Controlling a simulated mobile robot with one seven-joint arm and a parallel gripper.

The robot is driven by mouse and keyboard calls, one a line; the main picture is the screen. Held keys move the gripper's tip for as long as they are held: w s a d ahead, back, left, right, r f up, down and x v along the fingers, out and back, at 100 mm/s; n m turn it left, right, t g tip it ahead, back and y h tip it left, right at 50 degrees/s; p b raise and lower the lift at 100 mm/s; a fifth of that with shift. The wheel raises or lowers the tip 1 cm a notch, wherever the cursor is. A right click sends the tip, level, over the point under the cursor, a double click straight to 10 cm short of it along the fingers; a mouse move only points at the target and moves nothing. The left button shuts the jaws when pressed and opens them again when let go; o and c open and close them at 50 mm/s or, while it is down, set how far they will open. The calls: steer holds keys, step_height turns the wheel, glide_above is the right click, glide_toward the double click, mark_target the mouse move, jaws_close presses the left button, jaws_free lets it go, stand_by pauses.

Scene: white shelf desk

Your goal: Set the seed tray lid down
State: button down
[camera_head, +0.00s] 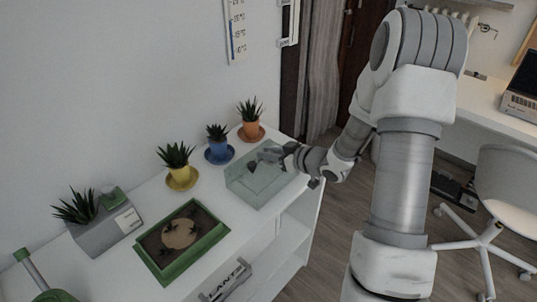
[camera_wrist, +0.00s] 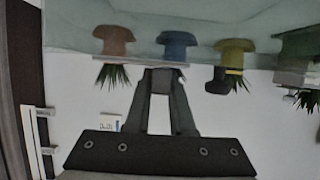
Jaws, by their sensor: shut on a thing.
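The seed tray lid (camera_head: 262,188) is a clear, pale box-like cover at the right end of the white desk top. My gripper (camera_head: 256,164) is over it, shut on its upper part. I cannot tell whether the lid touches the desk or is just above it. In the wrist view the gripper fingers (camera_wrist: 162,76) meet at the lid (camera_wrist: 220,22), which spans the top of that upside-down picture. The green seed tray (camera_head: 150,262), with dark soil and a round tan patch, lies uncovered to the left of the lid.
Potted plants stand along the wall: orange pot (camera_head: 251,131), blue pot (camera_head: 218,151), yellow pot (camera_head: 181,178), close behind the lid and tray. A grey planter box (camera_head: 108,230) is farther left. The white desk (camera_head: 215,197) shows a narrow bare strip between tray and lid.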

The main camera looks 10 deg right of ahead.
steer(key=shift+f, duration=0.1)
steer(key=c, duration=0.8)
jaws_free()
steer(key=shift+o, duration=0.2)
steer(key=shift+r, duration=0.3)
steer(key=p+v, duration=0.2)
steer(key=v, duration=1)
steer(key=shift+d+f, duration=0.1)
steer(key=shift+f, duration=0.05)
